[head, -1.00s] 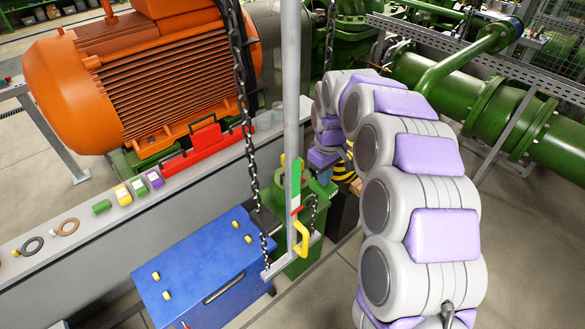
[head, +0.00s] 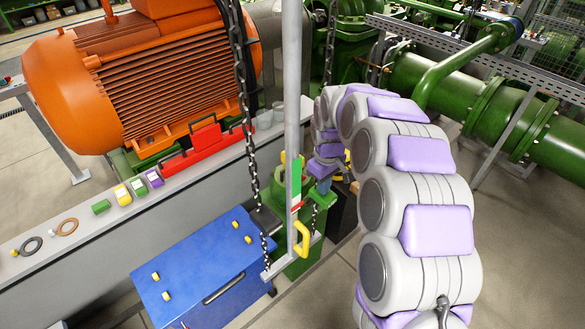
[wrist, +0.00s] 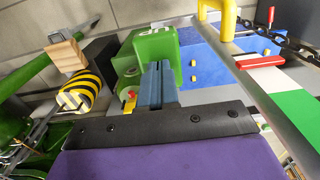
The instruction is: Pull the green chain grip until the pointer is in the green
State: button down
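A grey upright post carries a green band (head: 296,174) with white below it. A small red piece (head: 296,209), which looks like the pointer, sits below the green; it shows again in the wrist view (wrist: 260,62). A yellow handle (head: 302,239) is at the post's lower end. In the wrist view my blue-grey fingers (wrist: 158,68) lie together at the middle of the black plate, in front of a green block (wrist: 155,45) with white marks. I cannot tell whether this block is the chain grip or whether they touch.
A blue box (head: 205,270) with yellow knobs stands left of the post. A green box (head: 300,265) stands behind the post's foot. A long chain (head: 243,100) hangs left of the post. The orange motor (head: 150,80) and green pipes (head: 510,125) fill the back.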

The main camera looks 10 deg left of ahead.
jog(key=shift+f, duration=1.3)
jog(key=shift+r, duration=0.1)
notch_tip(320, 180, up, 10)
jog(key=p, duration=0.3)
jog(key=shift+a, duration=0.35)
dwell(0.4)
